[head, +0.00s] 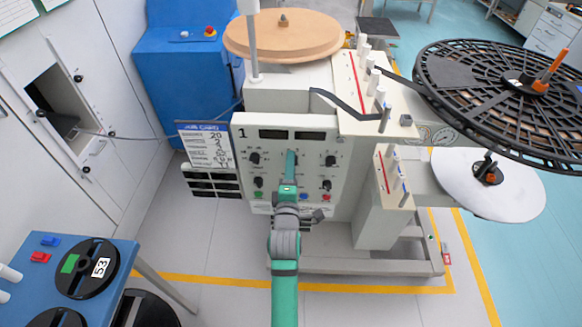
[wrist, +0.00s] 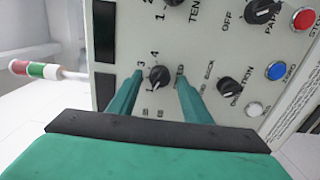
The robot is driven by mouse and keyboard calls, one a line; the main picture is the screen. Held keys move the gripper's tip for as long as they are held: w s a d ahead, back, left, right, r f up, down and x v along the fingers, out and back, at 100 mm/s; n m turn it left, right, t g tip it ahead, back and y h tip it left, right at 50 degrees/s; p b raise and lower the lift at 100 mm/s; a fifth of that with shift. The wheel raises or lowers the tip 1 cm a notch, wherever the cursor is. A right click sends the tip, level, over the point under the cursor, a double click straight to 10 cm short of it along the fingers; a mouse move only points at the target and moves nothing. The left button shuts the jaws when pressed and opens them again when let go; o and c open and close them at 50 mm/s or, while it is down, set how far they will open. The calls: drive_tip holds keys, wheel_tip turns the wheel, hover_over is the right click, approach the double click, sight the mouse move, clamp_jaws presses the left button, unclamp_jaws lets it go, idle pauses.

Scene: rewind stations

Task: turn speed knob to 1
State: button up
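The speed knob (wrist: 158,76) is black and round, with numbers from 1 to 4 printed around it in the wrist view. It sits on the pale control panel (wrist: 215,50). My gripper (wrist: 159,73) is open, with one teal finger to each side of the knob in the wrist view. Contact with the knob cannot be made out. In the head view my gripper (head: 291,155) is in front of the panel's middle. The knob's pointer is too small to read surely.
Other knobs are close by, including the tension knob (wrist: 173,3) and the paper knob (wrist: 262,10). A red button (wrist: 303,19) and a blue button (wrist: 277,71) lie to the right. A blue table (head: 112,252) with black reels stands at lower left in the head view.

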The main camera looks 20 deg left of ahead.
drive_tip(key=v, duration=1)
drive_tip(key=shift+s, duration=0.4)
drive_tip(key=shift+d, duration=0.1)
drive_tip(key=s+d+f+m+h, duration=0.1)
drive_tip(key=s+d+f+m, duration=0.25)
drive_tip(key=s, duration=0.25)
drive_tip(key=s+d+f+m+g+h, duration=0.1)
drive_tip(key=s+d+f+m, duration=0.15)
drive_tip(key=s+m, duration=0.2)
drive_tip(key=s+d+f+m+h, duration=0.1)
drive_tip(key=s+d+f+m, duration=0.25)
drive_tip(key=s, duration=0.25)
drive_tip(key=s+d+r+m+h, duration=0.1)
drive_tip(key=s+d+m, duration=0.2)
drive_tip(key=s, duration=0.6)
drive_tip(key=s+d+r+m+g+h, duration=0.1)
drive_tip(key=s+d+m, duration=0.3)
drive_tip(key=s+m, duration=0.3)
drive_tip(key=shift+s+d, duration=0.3)
drive_tip(key=shift+s, duration=0.75)
drive_tip(key=shift+w, duration=0.2)
